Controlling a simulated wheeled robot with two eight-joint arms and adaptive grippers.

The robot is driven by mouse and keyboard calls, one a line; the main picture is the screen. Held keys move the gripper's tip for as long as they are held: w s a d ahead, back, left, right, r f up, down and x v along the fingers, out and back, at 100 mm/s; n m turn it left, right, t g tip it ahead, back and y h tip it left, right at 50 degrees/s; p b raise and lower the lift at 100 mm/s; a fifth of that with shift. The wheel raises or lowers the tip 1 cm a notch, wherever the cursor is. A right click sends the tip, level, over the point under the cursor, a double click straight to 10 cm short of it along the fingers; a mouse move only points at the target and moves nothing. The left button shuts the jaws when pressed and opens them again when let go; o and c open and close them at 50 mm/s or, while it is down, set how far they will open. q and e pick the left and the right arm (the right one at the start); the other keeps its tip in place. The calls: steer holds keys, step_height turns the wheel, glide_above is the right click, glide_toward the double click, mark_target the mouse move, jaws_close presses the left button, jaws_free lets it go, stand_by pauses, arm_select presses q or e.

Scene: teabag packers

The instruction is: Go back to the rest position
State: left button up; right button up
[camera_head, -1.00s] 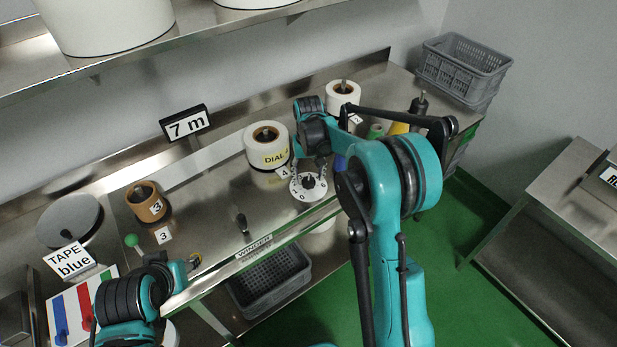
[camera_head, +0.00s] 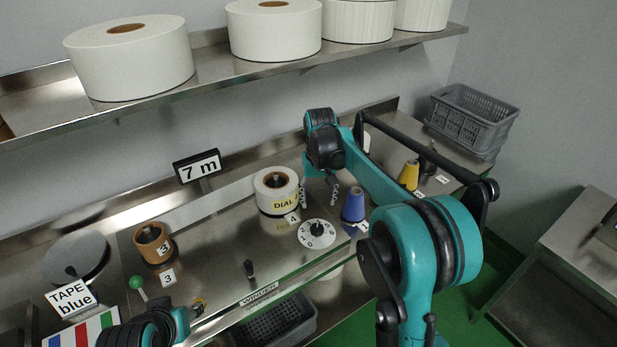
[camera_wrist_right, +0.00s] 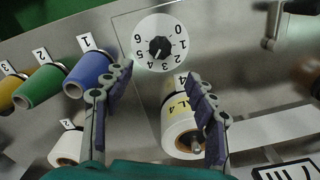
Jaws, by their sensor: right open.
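My right gripper (camera_head: 319,196) is open and empty above the steel bench, just behind the white numbered dial (camera_head: 317,233). In the right wrist view its two fingers (camera_wrist_right: 158,112) stand apart with nothing between them. The dial (camera_wrist_right: 160,42) with its black knob shows past the fingertips, clear of them. The white "DIAL 4" roll (camera_wrist_right: 181,128) is partly hidden behind one finger, and the blue spool (camera_wrist_right: 88,74) is beside the other. My left gripper (camera_head: 197,308) is low at the bench's front left; its fingers are too small and hidden to judge.
A brown roll (camera_head: 152,243), a green-knobbed lever (camera_head: 137,283) and a "TAPE blue" sign (camera_head: 71,298) are on the left. Blue (camera_head: 354,205) and yellow (camera_head: 409,175) spools stand on the right. A shelf (camera_head: 250,71) with large white rolls is overhead. A grey crate (camera_head: 469,118) is at the back right.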

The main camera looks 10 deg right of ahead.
steer(key=shift+s, duration=0.1)
steer(key=s+f+t+b, duration=0.3)
steer(key=s, duration=1)
steer(key=s+f+n+t+b, duration=0.1)
steer(key=s+f+t+b, duration=0.2)
steer(key=s, duration=1)
steer(key=shift+f+t+b, duration=0.35)
steer(key=shift+t+b, duration=0.25)
steer(key=shift+b, duration=0.05)
